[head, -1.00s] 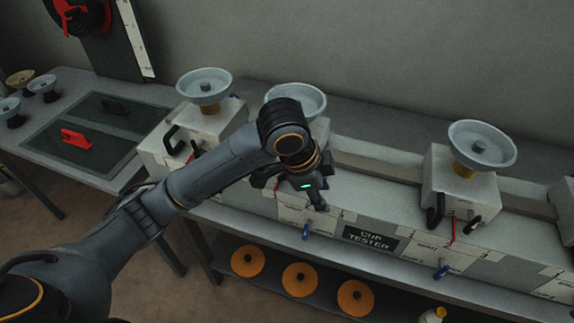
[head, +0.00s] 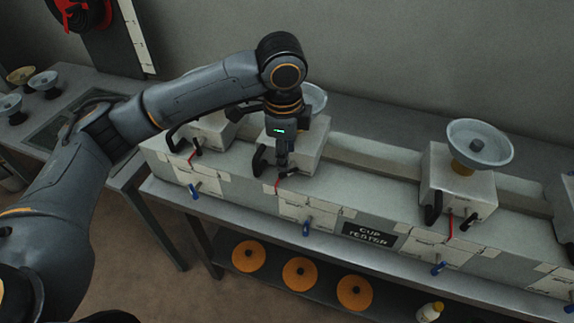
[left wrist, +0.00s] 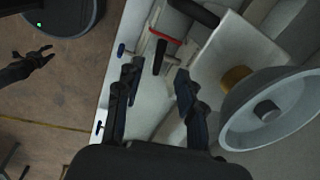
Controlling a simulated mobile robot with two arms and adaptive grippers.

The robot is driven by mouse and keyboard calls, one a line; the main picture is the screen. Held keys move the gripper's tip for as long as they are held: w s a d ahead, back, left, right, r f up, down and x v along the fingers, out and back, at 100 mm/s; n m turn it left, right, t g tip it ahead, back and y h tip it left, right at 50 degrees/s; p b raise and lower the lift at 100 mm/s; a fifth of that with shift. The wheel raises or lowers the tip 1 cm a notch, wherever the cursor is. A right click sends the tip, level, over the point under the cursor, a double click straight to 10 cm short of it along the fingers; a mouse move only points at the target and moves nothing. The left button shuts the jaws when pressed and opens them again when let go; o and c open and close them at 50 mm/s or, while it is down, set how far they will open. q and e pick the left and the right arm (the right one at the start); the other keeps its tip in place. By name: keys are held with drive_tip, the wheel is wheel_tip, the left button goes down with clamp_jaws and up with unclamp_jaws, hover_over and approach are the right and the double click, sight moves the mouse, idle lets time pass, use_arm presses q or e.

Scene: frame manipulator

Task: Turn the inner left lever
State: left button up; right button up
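The inner left unit is a pale box (head: 312,150) with a dish on top, partly hidden behind my left arm. On its front are a curved black handle (head: 259,160), a thin red lever (head: 277,185) and a short black lever (head: 289,173). My left gripper (head: 283,165) points down at this front. In the left wrist view my left gripper (left wrist: 157,70) is open, with the short black lever (left wrist: 160,57) just beyond and between its fingertips. I cannot tell whether they touch. My right gripper (left wrist: 47,55) shows small at the left edge there, fingers apart; it is outside the head view.
Similar dish-topped units stand to the left (head: 205,130) and right (head: 458,180) along the bench. Blue handles (head: 308,227) stick out of the bench front. Orange discs (head: 300,272) lie on the shelf below. A wall stands behind.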

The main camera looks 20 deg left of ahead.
use_arm(q)
drive_tip(key=f, duration=0.6)
drive_tip(key=shift+w+f+p, duration=0.25)
drive_tip(key=shift+w+p, duration=0.15)
clamp_jaws()
